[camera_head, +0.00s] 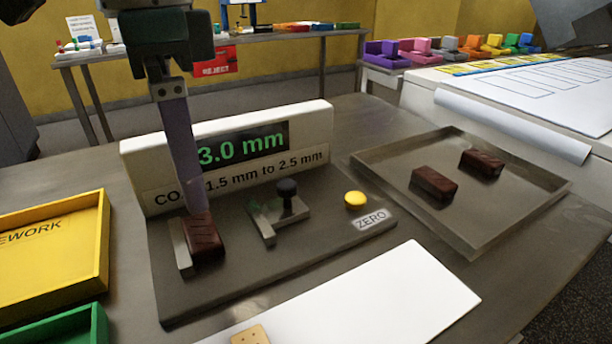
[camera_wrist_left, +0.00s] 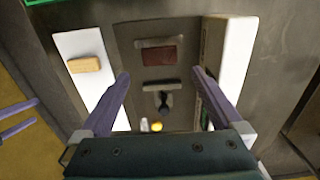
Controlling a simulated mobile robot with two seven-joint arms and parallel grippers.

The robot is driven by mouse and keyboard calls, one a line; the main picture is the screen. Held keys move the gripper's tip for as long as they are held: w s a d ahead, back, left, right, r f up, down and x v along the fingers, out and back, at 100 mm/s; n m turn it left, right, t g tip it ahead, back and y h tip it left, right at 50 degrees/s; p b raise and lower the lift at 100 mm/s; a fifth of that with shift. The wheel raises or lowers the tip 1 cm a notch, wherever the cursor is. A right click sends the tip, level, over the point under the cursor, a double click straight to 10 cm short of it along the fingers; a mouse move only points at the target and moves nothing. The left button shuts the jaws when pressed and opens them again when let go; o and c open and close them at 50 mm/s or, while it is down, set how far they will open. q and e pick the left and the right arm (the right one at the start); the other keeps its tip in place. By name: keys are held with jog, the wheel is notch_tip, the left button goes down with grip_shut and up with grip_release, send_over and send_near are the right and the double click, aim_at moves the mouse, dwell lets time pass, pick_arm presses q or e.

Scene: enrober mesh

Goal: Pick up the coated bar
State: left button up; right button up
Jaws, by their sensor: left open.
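A dark brown coated bar (camera_head: 204,238) lies on the grey gauge plate (camera_head: 290,272), beside an upright metal stop on its left. Two more brown bars, a nearer one (camera_head: 434,184) and a farther one (camera_head: 482,161), lie on the metal tray (camera_head: 386,196) at right. My left gripper (camera_head: 196,206) reaches down over the bar on the gauge. In the left wrist view my left gripper (camera_wrist_left: 160,76) is open and empty, with that bar (camera_wrist_left: 158,57) just beyond its fingertips, between their lines. Two purple fingers of my right gripper (camera_wrist_left: 36,112) show apart at the left edge there.
The gauge display (camera_head: 240,145) reads 3.0 mm and stands just behind the bar. A dark-knobbed fixture (camera_head: 288,192) and a yellow button (camera_head: 355,199) stand right of it. A yellow REWORK crate (camera_head: 99,245), a green crate (camera_head: 92,325) and a white board (camera_head: 400,300) with a biscuit (camera_head: 250,335) lie nearer.

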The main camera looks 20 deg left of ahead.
aim_at(197, 232)
pick_arm(q)
jog(key=shift+s+f, duration=0.15)
jog(key=shift+f, duration=0.45)
jog(key=shift+s+f, duration=0.15)
jog(key=shift+f, duration=0.45)
jog(key=f, duration=0.2)
jog(key=f+b, duration=0.1)
jog(key=f, duration=0.1)
jog(key=shift+a+f, duration=0.2)
jog(key=shift+f, duration=0.5)
pick_arm(e)
jog(key=shift+s+a+f, duration=0.1)
jog(key=shift+s+f, duration=0.1)
jog(key=shift+f, duration=0.7)
pick_arm(q)
jog(key=c, duration=0.9)
